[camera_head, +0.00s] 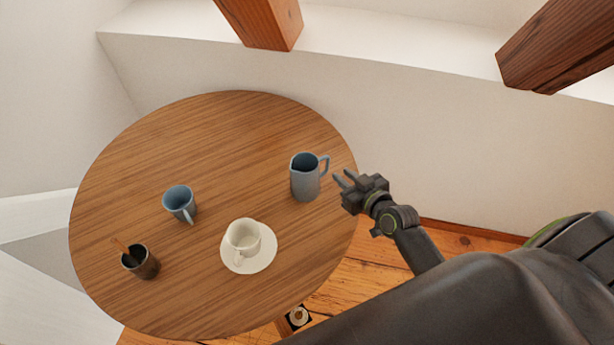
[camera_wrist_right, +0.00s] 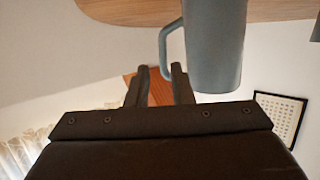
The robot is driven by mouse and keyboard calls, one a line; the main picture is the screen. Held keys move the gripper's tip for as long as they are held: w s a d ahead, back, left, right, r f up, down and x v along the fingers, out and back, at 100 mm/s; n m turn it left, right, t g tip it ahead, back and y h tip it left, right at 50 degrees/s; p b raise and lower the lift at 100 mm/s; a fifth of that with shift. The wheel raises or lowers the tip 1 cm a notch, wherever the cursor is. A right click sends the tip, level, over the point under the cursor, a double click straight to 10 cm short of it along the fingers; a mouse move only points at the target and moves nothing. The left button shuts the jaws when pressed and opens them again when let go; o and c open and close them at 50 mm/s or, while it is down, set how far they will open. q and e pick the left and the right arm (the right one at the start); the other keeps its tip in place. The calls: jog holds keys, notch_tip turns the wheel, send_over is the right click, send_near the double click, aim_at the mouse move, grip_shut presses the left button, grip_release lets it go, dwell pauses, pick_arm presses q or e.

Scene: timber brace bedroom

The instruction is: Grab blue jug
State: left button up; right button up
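The blue jug (camera_head: 304,180) stands upright near the right edge of the round wooden table, its handle on the right side. My right gripper (camera_head: 341,180) is just right of the handle, with its two fingers apart and nothing seen between them. In the right wrist view the jug (camera_wrist_right: 214,45) is large, its handle (camera_wrist_right: 168,48) lies beyond the fingertips, and the gripper (camera_wrist_right: 161,72) is open. From these views I cannot tell whether a finger touches the handle. My left gripper is not in view.
The table (camera_head: 220,120) also bears a blue mug (camera_head: 179,202), a white cup (camera_head: 243,237) on a saucer (camera_head: 262,262), and a dark cup (camera_head: 146,266) with a stick in it. The back of the table is clear. A white wall (camera_head: 440,140) stands behind, with timber beams above.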

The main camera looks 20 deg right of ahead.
aim_at(327, 169)
jog(key=x, duration=0.2)
jog(key=shift+w+f, duration=0.1)
jog(key=shift+w, duration=0.15)
jog(key=shift+w+a, duration=0.15)
jog(key=shift+w, duration=0.4)
jog(key=shift+p+x, duration=0.45)
jog(key=shift+x, duration=1.7)
jog(key=shift+a, duration=0.15)
jog(key=shift+s, duration=0.1)
jog(key=shift+c, duration=0.4)
grip_shut()
